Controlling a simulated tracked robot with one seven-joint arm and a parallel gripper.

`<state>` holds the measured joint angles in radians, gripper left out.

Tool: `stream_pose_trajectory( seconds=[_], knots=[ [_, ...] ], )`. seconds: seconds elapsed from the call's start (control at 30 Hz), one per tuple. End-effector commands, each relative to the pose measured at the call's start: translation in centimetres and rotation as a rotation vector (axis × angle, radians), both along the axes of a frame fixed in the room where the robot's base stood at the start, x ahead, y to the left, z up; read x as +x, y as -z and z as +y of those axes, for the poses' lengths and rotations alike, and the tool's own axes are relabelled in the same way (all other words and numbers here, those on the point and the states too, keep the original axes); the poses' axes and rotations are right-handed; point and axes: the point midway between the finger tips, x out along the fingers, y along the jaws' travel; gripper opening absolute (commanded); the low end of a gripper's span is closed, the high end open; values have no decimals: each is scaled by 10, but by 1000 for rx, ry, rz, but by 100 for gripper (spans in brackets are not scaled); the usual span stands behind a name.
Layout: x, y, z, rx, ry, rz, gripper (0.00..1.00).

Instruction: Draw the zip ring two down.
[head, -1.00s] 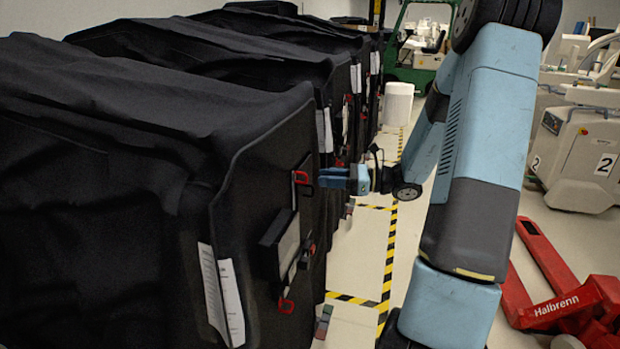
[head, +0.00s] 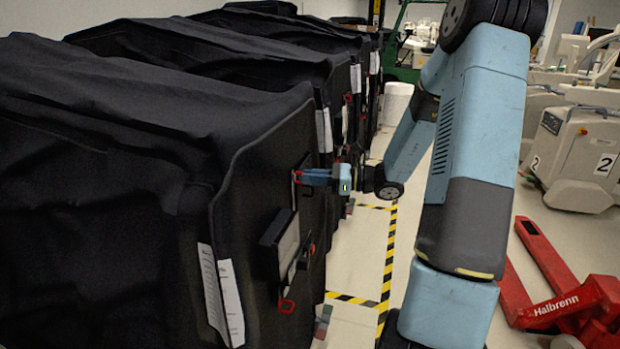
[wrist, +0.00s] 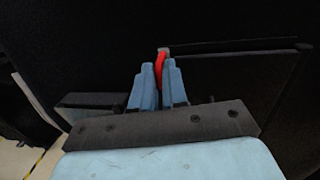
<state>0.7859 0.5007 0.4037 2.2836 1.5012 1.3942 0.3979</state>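A red zip ring (head: 297,178) sits at the upper end of the slot on the end face of the nearest black-covered cart (head: 262,190). My gripper (head: 306,177) reaches it from the right, fingers pointing at the cover. In the wrist view the ring's red edge (wrist: 162,62) stands between my two blue fingers (wrist: 158,85), close to the right one. The fingers look apart, with a narrow gap; firm contact with the ring does not show. A second red ring (head: 286,306) hangs lower on the same face, below a dark flap with a pale panel (head: 288,245).
More black-covered carts (head: 225,62) stand in a row behind. White paper sheets (head: 222,295) hang at the near cart's corner. The aisle floor (head: 350,260) with yellow-black tape is clear. A red pallet jack (head: 565,300) and pale machines (head: 580,155) stand at the right.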

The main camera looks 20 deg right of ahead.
Motion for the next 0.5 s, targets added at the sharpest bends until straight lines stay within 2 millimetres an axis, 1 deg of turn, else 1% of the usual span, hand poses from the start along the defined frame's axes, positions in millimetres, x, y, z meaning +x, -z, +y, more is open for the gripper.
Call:
stream_pose_trajectory(
  seconds=[0.03, 0.1, 0.5],
  knots=[
    [0, 0, 0, 0, 1, 0, 5],
    [0, 0, 0, 0, 1, -1, 0],
    [1, 0, -1, -1, 3, -2, 0]
  ],
)
